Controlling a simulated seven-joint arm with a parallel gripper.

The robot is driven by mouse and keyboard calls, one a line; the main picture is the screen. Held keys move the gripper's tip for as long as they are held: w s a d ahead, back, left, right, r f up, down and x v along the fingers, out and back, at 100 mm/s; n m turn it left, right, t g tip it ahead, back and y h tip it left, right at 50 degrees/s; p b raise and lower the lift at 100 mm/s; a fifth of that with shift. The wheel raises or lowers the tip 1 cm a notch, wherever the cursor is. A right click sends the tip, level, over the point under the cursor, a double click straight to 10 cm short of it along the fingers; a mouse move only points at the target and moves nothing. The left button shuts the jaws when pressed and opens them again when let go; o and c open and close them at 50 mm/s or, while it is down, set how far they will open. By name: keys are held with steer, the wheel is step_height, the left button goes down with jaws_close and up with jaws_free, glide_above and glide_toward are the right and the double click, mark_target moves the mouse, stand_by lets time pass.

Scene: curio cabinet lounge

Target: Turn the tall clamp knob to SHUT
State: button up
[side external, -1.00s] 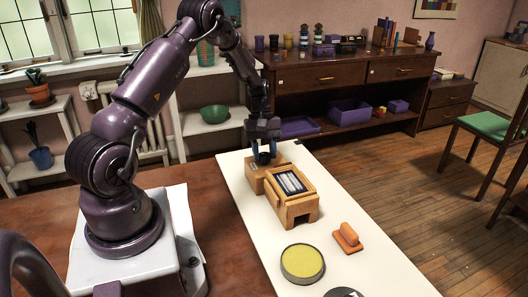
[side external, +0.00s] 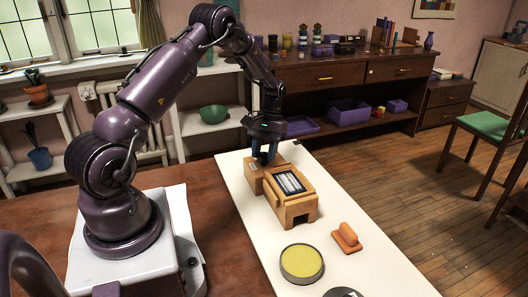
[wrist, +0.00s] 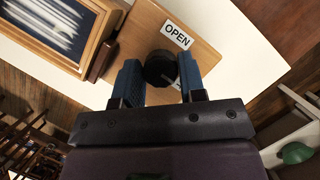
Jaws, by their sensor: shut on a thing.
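The tall clamp knob (wrist: 160,68) is a dark round knob on a wooden block (wrist: 140,28) in the wrist view. A white label reading OPEN (wrist: 176,35) lies beside it; part of a second white label shows by the right finger, its text hidden. My gripper (wrist: 163,72) is shut on the knob, with one blue finger on each side. In the side view my gripper (side external: 264,152) points down onto the back end of the wooden box (side external: 297,206), and the knob is mostly hidden between the fingers.
The box carries a framed panel with pale strips (side external: 289,182). An orange stamp-like block (side external: 346,238) and a round yellow-topped tin (side external: 302,262) stand on the white table mat (side external: 375,276) in front. The mat is clear to the right of the box.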

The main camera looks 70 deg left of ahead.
stand_by(0.4)
steer(key=o, duration=0.9)
steer(key=v, duration=1.3)
